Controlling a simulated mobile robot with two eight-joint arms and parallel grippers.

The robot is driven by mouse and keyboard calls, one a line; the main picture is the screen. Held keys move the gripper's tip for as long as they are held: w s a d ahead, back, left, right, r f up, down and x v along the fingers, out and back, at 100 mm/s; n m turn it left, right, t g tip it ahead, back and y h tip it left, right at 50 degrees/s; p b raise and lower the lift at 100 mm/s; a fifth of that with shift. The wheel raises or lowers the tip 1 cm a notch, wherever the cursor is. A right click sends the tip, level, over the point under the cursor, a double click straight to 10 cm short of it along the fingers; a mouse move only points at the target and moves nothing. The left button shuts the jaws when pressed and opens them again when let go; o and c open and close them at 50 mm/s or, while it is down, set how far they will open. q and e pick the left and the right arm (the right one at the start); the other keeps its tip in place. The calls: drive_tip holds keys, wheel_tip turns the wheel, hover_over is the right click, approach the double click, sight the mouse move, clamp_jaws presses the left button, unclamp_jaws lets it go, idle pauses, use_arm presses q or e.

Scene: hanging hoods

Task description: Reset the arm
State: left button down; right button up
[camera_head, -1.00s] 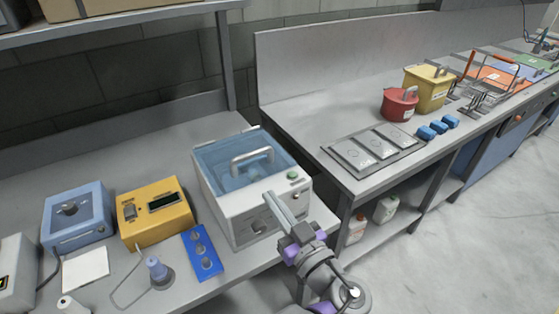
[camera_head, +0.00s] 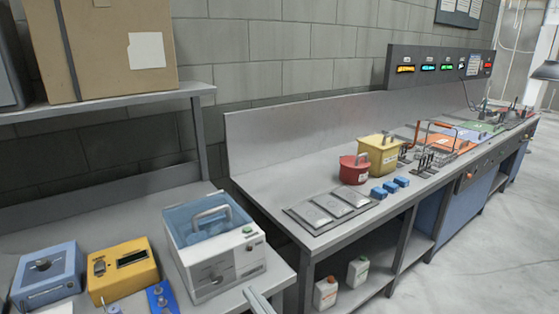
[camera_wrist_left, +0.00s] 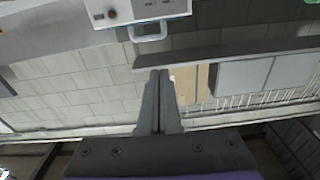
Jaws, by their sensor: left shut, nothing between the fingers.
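My left gripper (camera_head: 258,301) shows only as its grey fingertips at the bottom edge of the head view, in front of the white machine with a blue clear lid (camera_head: 212,248). In the left wrist view my left gripper (camera_wrist_left: 159,75) has its two fingers together with nothing between them. In that view the white machine (camera_wrist_left: 130,10) shows at the top, apart from the fingers. My right gripper is in neither view.
A blue box (camera_head: 47,275) and a yellow device (camera_head: 123,270) stand left of the machine. The right bench holds a red pot (camera_head: 354,170), a yellow bin (camera_head: 378,155) and several blue blocks (camera_head: 387,189). White bottles (camera_head: 326,292) stand on its lower shelf. Floor at right is clear.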

use_arm(q)
drive_tip(key=s+a+f+m+g+h+p, duration=0.1)
drive_tip(key=a+f+g, duration=0.2)
drive_tip(key=a, duration=0.3)
drive_tip(key=s+a+f+m+g+p, duration=0.1)
drive_tip(key=a+f+g+p, duration=0.15)
drive_tip(key=a, duration=0.25)
drive_tip(key=s+a+f+m+g+h+p, duration=0.1)
drive_tip(key=s+f+m+g+h+p, duration=0.1)
drive_tip(key=s, duration=0.4)
drive_tip(key=s+a+f+m+g+h+p, duration=0.1)
drive_tip(key=s+f+m+g+h+p, duration=0.1)
drive_tip(key=s+h, duration=0.4)
wheel_tip(320, 180, down, 2)
drive_tip(key=shift+s+a+f+m+h+p, duration=0.1)
drive_tip(key=shift+s+a+m+h+p, duration=0.2)
drive_tip(key=shift+h+p, duration=0.45)
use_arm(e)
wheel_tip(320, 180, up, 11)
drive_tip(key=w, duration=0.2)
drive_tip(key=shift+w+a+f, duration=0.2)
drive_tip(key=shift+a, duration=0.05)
